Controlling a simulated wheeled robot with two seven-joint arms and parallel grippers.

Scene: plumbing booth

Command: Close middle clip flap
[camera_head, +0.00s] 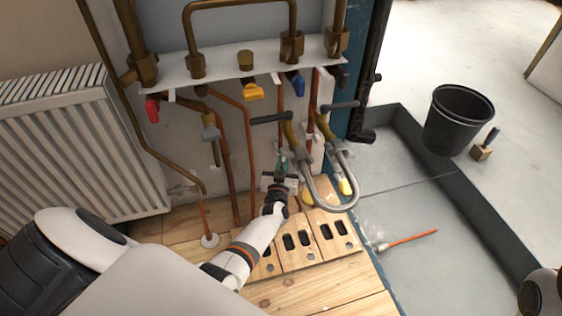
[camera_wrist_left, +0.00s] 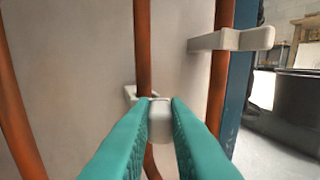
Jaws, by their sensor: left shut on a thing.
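The middle clip (camera_wrist_left: 132,95) is a pale grey piece on the wall at the middle copper pipe (camera_wrist_left: 143,45) in the left wrist view. Its flap (camera_wrist_left: 159,118) is a small light block in front of the pipe, between the teal fingertips of my left gripper (camera_wrist_left: 160,108). The fingers are shut on it. Whether the flap is latched cannot be told. In the head view my left gripper (camera_head: 283,167) is low at the wall, among the pipes, and hides the clip. My right gripper is out of view.
Another grey clip (camera_wrist_left: 230,40) crosses the right copper pipe (camera_wrist_left: 219,85). A slotted wooden board (camera_head: 318,257) lies below. A radiator (camera_head: 85,150) stands left; a black bucket (camera_head: 457,120) stands right.

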